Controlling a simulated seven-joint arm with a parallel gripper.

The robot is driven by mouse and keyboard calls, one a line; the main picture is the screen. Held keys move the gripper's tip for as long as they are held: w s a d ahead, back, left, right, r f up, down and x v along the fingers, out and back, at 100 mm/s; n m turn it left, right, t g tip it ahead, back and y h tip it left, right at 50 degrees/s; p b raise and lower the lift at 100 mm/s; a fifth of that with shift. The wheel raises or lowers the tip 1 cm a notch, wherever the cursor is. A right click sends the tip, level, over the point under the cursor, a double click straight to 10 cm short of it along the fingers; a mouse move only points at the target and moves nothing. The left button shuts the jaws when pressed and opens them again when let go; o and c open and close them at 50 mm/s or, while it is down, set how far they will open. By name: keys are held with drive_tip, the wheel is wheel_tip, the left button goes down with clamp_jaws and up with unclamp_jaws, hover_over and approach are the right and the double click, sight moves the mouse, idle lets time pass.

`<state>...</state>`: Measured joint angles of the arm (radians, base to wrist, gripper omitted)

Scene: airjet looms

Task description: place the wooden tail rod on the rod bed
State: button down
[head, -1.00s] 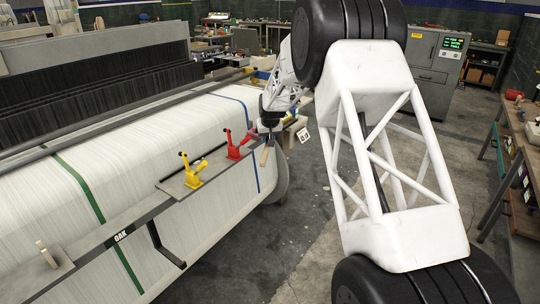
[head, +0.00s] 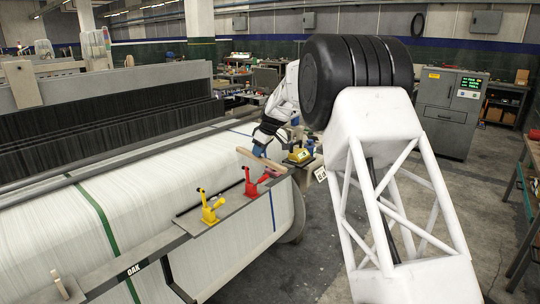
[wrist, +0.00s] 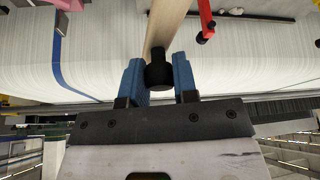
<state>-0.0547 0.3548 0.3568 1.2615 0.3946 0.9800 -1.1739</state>
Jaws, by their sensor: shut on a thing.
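The wooden tail rod (head: 260,160) is a pale wooden bar with a black knob end. My gripper (head: 259,150) is shut on it, holding it above the far end of the grey rail. In the wrist view, the blue fingers of my gripper (wrist: 158,82) stand on both sides of the black knob, and the pale rod (wrist: 172,22) runs upward. The likely rod bed is the grey rail (head: 160,249) marked OAK along the loom's front; I cannot tell its exact seat. A red toggle clamp (head: 251,184) and a yellow toggle clamp (head: 209,208) stand on it, levers raised.
White warp sheet (head: 130,195) with green and blue stripes lies behind the rail. A small wooden peg (head: 59,284) stands at the rail's near left. A yellow device (head: 299,156) sits just beyond my gripper. A grey cabinet (head: 447,112) stands at the back right; open floor lies between.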

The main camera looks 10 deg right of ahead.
drive_tip(key=s+a+r+n+g, duration=0.1)
drive_tip(key=s+a+n+g, duration=0.15)
drive_tip(key=a+n, duration=0.5)
drive_tip(key=s+a+r+n+g, duration=0.1)
drive_tip(key=s+a+n+g, duration=0.15)
drive_tip(key=a+n, duration=0.5)
wheel_tip(320, 180, down, 7)
drive_tip(key=s+a+n+g+h, duration=0.1)
drive_tip(key=a+n+h, duration=0.1)
drive_tip(key=n, duration=0.2)
drive_tip(key=shift+s+a+r+n, duration=0.15)
drive_tip(key=shift+s+a+n, duration=0.2)
drive_tip(key=shift+s+n, duration=0.05)
drive_tip(key=shift+f, duration=3.35)
drive_tip(key=shift+f, duration=0.65)
drive_tip(key=c, duration=0.8)
unclamp_jaws()
drive_tip(key=shift+r, duration=0.15)
